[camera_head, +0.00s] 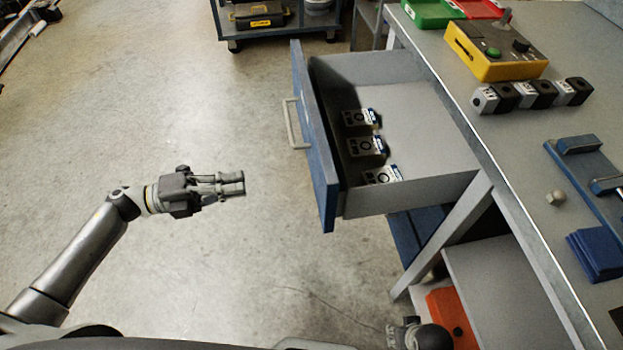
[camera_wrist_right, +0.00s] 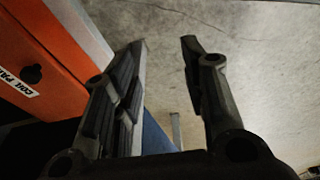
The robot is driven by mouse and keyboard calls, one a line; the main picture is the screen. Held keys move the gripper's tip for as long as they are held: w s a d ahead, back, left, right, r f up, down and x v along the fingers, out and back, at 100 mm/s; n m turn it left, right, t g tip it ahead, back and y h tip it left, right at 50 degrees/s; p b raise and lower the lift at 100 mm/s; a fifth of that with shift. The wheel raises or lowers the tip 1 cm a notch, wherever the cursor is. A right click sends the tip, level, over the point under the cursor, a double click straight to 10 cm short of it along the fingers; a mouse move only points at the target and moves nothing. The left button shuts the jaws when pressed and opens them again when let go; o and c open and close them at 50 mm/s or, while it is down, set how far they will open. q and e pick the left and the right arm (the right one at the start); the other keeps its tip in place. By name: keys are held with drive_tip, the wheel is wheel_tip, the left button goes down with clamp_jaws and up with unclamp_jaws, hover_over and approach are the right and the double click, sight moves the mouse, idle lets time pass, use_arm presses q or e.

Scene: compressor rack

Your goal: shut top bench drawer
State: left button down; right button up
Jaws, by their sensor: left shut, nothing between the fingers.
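The top bench drawer (camera_head: 405,195) is pulled out to the left from under the grey bench top. Its blue front (camera_head: 313,140) has a pale bar handle (camera_head: 293,123). Several small labelled boxes lie inside, along the front side. My left gripper (camera_head: 243,183) is shut and empty, to the left of the drawer front and apart from it, lower in the picture than the handle. In the right wrist view my right gripper (camera_wrist_right: 168,50) has its fingers apart with nothing between them; in the head view only part of the right arm shows at the bottom edge.
On the bench (camera_head: 500,170) are a yellow control box (camera_head: 497,50), a row of grey and black blocks, a nut and blue parts. An orange box (camera_head: 452,312) sits on the lower shelf; an orange box (camera_wrist_right: 50,65) is close beside my right gripper. Floor left of the drawer is clear.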

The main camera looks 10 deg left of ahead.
use_arm(q)
approach(315, 175)
drive_tip(key=shift+m+g, duration=0.3)
drive_tip(key=shift+m, duration=0.1)
drive_tip(key=x, duration=0.6)
drive_tip(key=shift+d+r+p, duration=0.3)
drive_tip(key=shift+r+p, duration=0.05)
drive_tip(key=shift+w+d, duration=0.15)
drive_tip(key=shift+d, duration=0.15)
use_arm(e)
drive_tip(key=shift+s+d+f, duration=0.1)
drive_tip(key=shift+s+f, duration=0.2)
drive_tip(key=shift+f, duration=0.5)
